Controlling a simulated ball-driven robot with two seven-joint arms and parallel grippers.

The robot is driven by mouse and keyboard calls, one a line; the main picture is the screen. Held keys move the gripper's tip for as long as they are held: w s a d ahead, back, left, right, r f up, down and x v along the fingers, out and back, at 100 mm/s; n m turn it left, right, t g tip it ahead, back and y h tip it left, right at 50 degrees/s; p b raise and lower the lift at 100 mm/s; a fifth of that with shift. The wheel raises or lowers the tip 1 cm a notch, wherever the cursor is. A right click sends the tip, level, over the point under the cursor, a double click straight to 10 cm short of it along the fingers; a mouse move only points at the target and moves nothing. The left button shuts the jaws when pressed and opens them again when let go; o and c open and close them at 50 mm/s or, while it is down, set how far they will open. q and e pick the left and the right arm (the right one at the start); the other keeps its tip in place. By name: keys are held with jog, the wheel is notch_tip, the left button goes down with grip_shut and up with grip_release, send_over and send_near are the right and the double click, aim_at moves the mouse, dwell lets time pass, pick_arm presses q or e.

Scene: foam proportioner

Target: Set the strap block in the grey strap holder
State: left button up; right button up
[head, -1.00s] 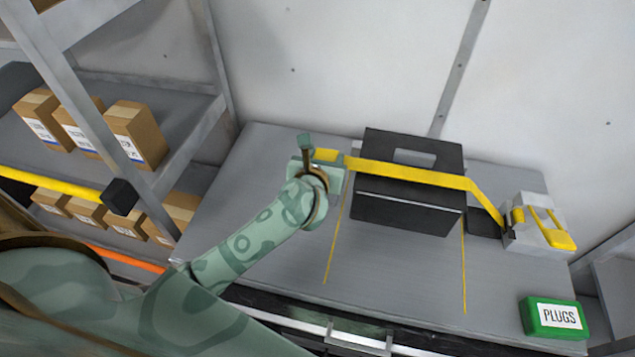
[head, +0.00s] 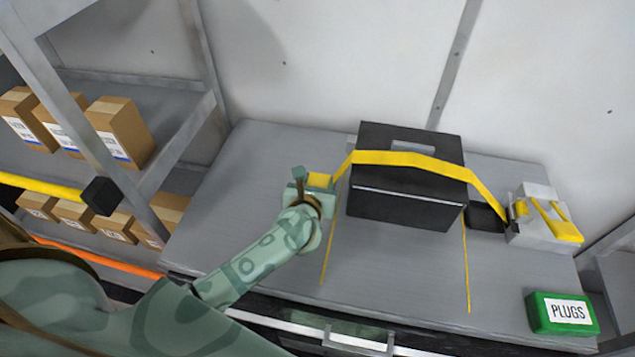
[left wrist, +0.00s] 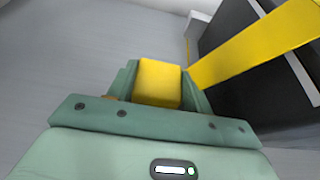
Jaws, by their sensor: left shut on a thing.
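My left gripper (head: 318,182) is shut on the yellow strap block (left wrist: 158,82), left of the black box (head: 405,205). The block also shows in the head view (head: 320,180), above the grey worktop. A yellow strap (head: 408,159) runs from the block, arches over the box top and descends to a grey fitting with a yellow handle (head: 540,215) at the right. I cannot tell whether this fitting is the strap holder. A small pale grey piece (left wrist: 197,30) shows beside the box in the left wrist view; its identity is unclear. My right gripper is out of view.
The worktop (head: 240,215) is bare left of my arm. Yellow lines run forward on either side of the box. A green PLUGS box (head: 562,314) stands at the front right. Shelves with cartons (head: 118,132) stand at the left, a pale wall behind.

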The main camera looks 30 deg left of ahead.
pick_arm(q)
jog(key=shift+f, duration=0.25)
jog(key=o, duration=1)
jog(key=shift+r, duration=0.15)
jog(key=v, duration=0.3)
jog(key=p+v, duration=0.1)
jog(key=v, duration=0.3)
jog(key=p+v, duration=0.1)
jog(key=v, duration=0.3)
jog(key=shift+w+a+r, duration=0.1)
jog(key=shift+r, duration=0.2)
jog(key=shift+s+r, duration=0.25)
jog(key=shift+s, duration=0.3)
